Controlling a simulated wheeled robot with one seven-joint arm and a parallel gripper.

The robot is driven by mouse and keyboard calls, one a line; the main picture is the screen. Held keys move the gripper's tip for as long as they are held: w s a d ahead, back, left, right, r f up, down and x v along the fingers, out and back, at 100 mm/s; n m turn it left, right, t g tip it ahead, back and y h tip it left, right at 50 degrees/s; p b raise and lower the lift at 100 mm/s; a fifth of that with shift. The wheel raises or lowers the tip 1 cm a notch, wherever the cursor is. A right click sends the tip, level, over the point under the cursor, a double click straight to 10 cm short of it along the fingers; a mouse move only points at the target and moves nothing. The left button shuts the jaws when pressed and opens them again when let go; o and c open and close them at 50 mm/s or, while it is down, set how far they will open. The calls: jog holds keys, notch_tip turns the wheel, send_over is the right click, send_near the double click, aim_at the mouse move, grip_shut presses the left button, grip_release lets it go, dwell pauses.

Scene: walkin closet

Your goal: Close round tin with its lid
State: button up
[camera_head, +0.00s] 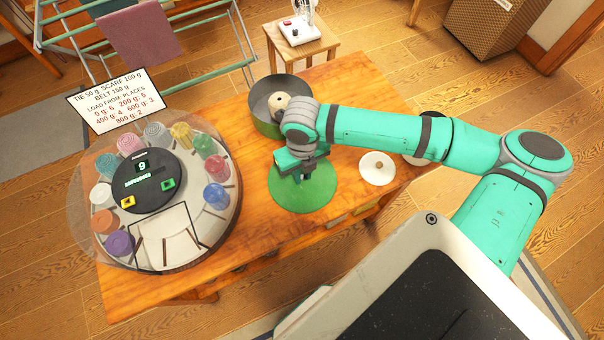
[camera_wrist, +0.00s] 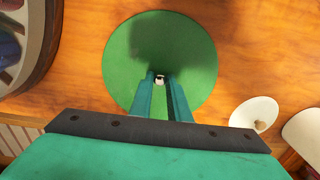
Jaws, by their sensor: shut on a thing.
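The round tin (camera_head: 265,118) stands open on the wooden table, dark green outside and grey inside. A pale round piece shows inside it, partly hidden by my arm. The green round lid (camera_head: 304,202) is in front of the tin, at or just above the table; I cannot tell which. My gripper (camera_head: 302,176) is over the middle of the lid and shut on its small knob. In the wrist view the fingers of my gripper (camera_wrist: 160,80) close around the pale knob at the centre of the lid (camera_wrist: 195,50).
A round carousel (camera_head: 165,262) with several coloured rolls and a display fills the table's left side. A white disc with a knob (camera_head: 378,168) lies right of the lid. A sign (camera_head: 113,100) stands behind the carousel. A small stool (camera_head: 303,47) is beyond the table.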

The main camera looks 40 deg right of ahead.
aim_at(302, 177)
jog(key=shift+r, duration=1.5)
jog(key=shift+r, duration=0.35)
jog(key=shift+r, duration=0.6)
